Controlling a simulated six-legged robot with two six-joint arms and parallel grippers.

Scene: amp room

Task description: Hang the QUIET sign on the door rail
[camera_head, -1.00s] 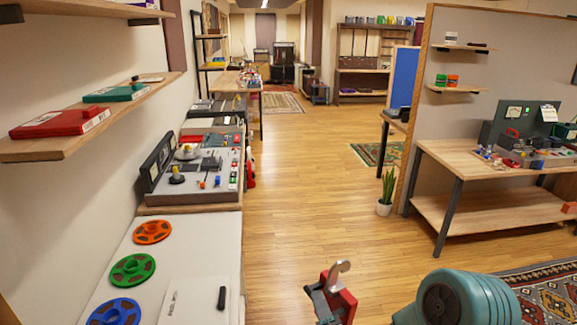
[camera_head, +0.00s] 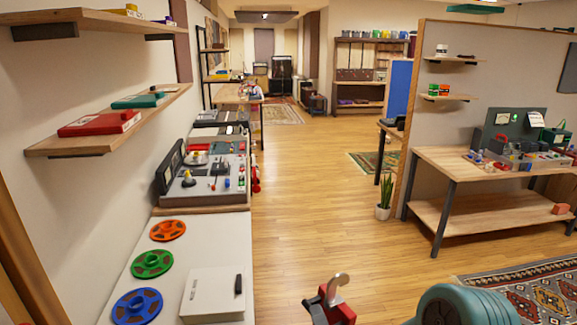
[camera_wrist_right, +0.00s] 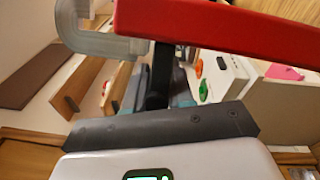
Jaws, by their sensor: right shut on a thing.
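My right gripper (camera_head: 322,304) is at the bottom middle of the head view, shut on a red piece (camera_head: 341,308) with a pale grey hook (camera_head: 338,282) curving up from it. I take this for the QUIET sign; no lettering shows. In the right wrist view the red piece (camera_wrist_right: 230,30) runs as a bar across the top, with the hook (camera_wrist_right: 105,42) at its left end. The sign hangs in the air, touching nothing else that I can see. I cannot make out the door rail. My left gripper is not in view.
A white cabinet top (camera_head: 205,245) holds coloured reels and a white box (camera_head: 215,292). Wall shelves (camera_head: 110,120) overhang at left. A wooden upright (camera_head: 35,270) stands at the left edge. A workbench (camera_head: 470,165) and patterned rug (camera_head: 530,290) lie right. The middle floor is open.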

